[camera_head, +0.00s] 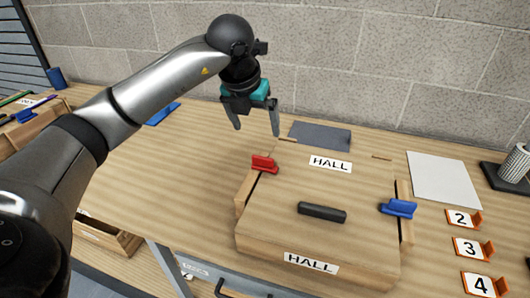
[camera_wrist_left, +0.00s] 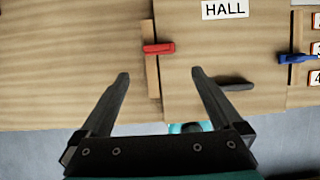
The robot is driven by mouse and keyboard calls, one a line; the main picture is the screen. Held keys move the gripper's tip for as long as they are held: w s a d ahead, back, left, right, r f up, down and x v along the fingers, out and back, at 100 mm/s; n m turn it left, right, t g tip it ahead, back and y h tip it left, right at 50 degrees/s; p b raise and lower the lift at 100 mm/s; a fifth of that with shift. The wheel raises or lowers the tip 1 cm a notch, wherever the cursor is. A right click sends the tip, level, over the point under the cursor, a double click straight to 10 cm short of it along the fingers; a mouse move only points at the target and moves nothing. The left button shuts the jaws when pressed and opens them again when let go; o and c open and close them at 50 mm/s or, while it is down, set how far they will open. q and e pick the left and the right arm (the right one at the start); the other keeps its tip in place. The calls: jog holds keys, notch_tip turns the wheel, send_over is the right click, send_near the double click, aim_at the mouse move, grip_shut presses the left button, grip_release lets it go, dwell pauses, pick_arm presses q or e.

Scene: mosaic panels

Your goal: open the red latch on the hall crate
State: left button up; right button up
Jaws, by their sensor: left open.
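The hall crate (camera_head: 280,222) is a low wooden box with HALL labels and a black bar handle (camera_head: 322,212); its lid is down. The red latch (camera_head: 264,164) sits at its left edge, and a blue latch (camera_head: 398,208) at its right edge. My left gripper (camera_head: 256,130) is open and empty, up above and behind the red latch in the head view, apart from it. In the left wrist view the red latch (camera_wrist_left: 158,48) lies beyond the gap between the open fingertips (camera_wrist_left: 160,74). My right gripper is in neither view.
A dark grey sheet (camera_head: 320,135) lies behind the crate and a pale sheet (camera_head: 443,178) to its right. Numbered cards (camera_head: 467,248) stand at the right edge, near a mesh cylinder (camera_head: 516,163). The table left of the crate is mostly clear. A block wall closes the back.

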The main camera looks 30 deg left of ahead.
aim_at(262, 158)
pick_arm(q)
jog(key=x, duration=1.5)
jog(key=shift+s+a, duration=0.2)
jog(key=shift+a, duration=0.2)
jog(key=shift+c, duration=0.2)
jog(key=c, duration=1.2)
